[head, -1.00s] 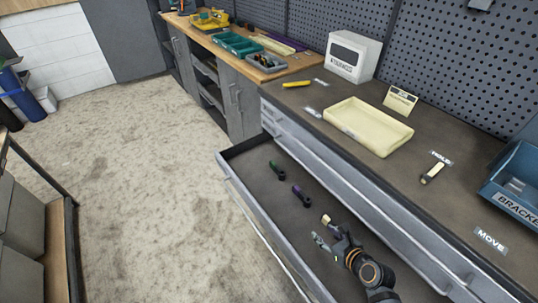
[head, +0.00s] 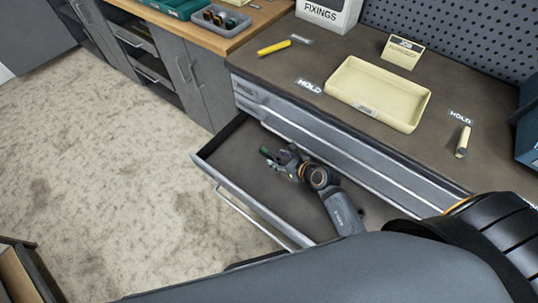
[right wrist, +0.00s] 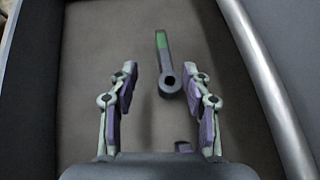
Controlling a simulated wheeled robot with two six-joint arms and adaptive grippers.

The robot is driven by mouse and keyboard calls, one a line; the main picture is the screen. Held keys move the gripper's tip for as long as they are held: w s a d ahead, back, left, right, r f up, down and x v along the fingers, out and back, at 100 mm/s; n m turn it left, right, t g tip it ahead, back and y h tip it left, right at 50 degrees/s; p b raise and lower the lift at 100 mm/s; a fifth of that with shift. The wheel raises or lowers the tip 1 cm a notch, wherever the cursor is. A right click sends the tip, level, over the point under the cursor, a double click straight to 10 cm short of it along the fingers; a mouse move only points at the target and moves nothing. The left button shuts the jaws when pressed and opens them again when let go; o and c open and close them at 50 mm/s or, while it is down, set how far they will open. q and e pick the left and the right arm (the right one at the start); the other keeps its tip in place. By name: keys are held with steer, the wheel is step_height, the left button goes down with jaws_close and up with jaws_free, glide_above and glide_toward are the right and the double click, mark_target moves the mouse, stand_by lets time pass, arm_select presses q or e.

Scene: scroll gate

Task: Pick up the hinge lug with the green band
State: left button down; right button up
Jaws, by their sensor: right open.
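The hinge lug with the green band (right wrist: 162,42) is a dark bar with a round eye at its near end. It lies in the open drawer (head: 222,160). In the head view only a green bit of the lug (head: 264,151) shows beside my right gripper (head: 280,158). In the right wrist view my right gripper (right wrist: 163,82) is open and empty, with the lug's eye between and a little beyond its fingertips. A dark piece with purple (right wrist: 183,147) shows near the palm, mostly hidden. My left gripper is not in view.
The drawer's front wall (head: 250,217) and side walls bound the space around my right gripper. On the worktop above stand a cream tray (head: 345,82), a yellow marker (head: 273,47), a small banded piece (head: 463,141) and a sign card (head: 402,52).

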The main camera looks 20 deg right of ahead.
mark_target(270, 154)
steer(key=shift+x, duration=1.1)
steer(key=shift+w+f, duration=0.2)
steer(key=shift+f, duration=0.05)
steer(key=x, duration=0.2)
steer(key=b+x, duration=0.1)
steer(key=x, duration=0.1)
steer(key=shift+w+d+f, duration=0.15)
steer(key=shift+w+f, duration=0.05)
steer(key=shift+f, duration=0.05)
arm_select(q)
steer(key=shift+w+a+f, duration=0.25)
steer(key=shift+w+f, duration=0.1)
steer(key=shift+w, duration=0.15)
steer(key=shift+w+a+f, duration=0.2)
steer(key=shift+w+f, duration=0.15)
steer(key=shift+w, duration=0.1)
arm_select(e)
steer(key=shift+r, duration=0.1)
steer(key=shift+c, duration=0.7)
jaws_close()
